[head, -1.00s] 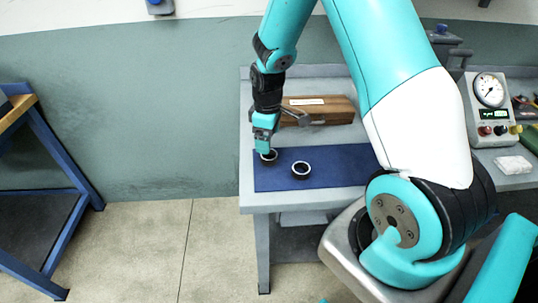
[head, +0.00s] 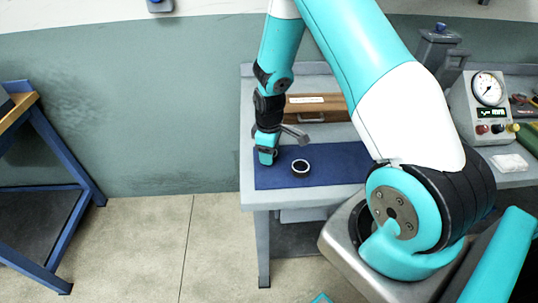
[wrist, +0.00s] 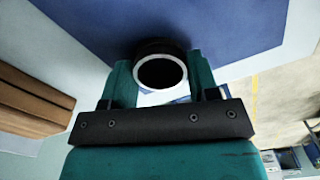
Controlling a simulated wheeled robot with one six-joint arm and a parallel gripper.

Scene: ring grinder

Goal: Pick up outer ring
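In the head view one dark ring with a pale rim (head: 301,168) lies on the blue mat, a little right of my gripper (head: 266,156). My gripper is down at the left end of the mat and hides the spot below it. In the wrist view a dark ring with a bright rim (wrist: 160,71) sits between the fingertips of my gripper (wrist: 160,68). One finger is on each side of it. Whether the fingers press on the ring or stand just clear cannot be told. Which ring is the outer one is not clear.
The blue mat (head: 340,158) lies on a grey bench (head: 250,195). A wooden box (head: 318,108) stands behind the mat. A gauge unit (head: 487,105) is at the right. A blue-framed stand (head: 60,150) is at the far left, with open floor between.

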